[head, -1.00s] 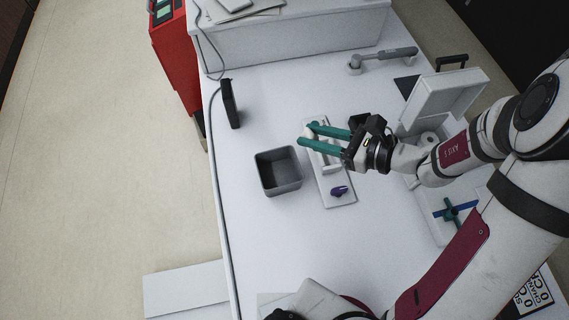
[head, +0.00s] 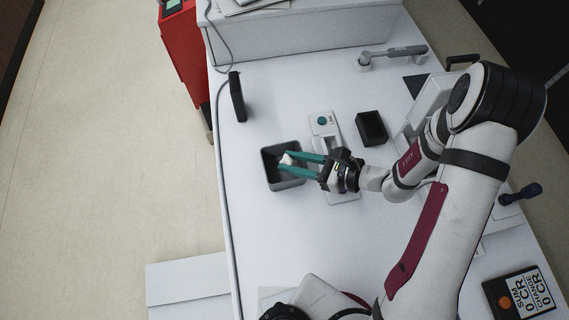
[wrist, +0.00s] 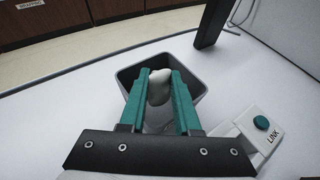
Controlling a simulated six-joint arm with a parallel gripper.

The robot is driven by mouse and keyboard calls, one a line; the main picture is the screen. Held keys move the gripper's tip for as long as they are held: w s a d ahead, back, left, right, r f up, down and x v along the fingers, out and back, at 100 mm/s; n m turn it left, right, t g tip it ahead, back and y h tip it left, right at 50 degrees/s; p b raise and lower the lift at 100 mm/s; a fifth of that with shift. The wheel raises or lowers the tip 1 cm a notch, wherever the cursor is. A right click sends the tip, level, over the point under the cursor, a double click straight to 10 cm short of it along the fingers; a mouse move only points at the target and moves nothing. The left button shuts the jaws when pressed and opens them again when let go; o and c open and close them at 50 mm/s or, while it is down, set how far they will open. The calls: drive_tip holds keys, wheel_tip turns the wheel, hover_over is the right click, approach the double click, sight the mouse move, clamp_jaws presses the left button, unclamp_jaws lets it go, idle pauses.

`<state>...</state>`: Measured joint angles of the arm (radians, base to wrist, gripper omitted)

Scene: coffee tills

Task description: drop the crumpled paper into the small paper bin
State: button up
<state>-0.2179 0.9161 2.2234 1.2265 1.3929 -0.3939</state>
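The crumpled paper (head: 287,159) is a small white lump between the teal fingertips of my gripper (head: 283,162). In the wrist view the paper (wrist: 158,87) sits between the two fingers, which look closed on its sides. The small paper bin (head: 269,172) is a dark grey, open-topped square box on the white counter. My gripper reaches in from the right, with its fingertips and the paper over the bin's opening. In the wrist view the bin (wrist: 130,75) surrounds the fingertips; its floor is partly hidden by the fingers and paper.
A white device with a teal button (head: 322,121) lies right of the bin, partly under my gripper. A black open box (head: 371,128) stands farther right. A black upright slab (head: 237,97) stands behind the bin. The counter in front of the bin is clear.

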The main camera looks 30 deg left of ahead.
drive_tip(key=o, duration=0.5)
drive_tip(key=v, duration=1.5)
drive_tip(key=shift+w+d+r, duration=0.1)
drive_tip(key=shift+w+d, duration=0.05)
drive_tip(key=shift+d, duration=0.25)
drive_tip(key=s+d+r+n+h, duration=0.3)
drive_tip(key=s, duration=0.1)
drive_tip(key=s+d+r+n+t+h, duration=0.1)
drive_tip(key=s+d+r+n+h, duration=0.2)
drive_tip(key=s+r+n+h, duration=0.1)
drive_tip(key=s+d+r+n+h, duration=0.3)
drive_tip(key=s+h, duration=0.1)
drive_tip(key=s, duration=0.2)
drive_tip(key=shift+s+r+n+t, duration=0.1)
drive_tip(key=shift+r+n+t, duration=0.1)
drive_tip(key=shift+n+t, duration=0.15)
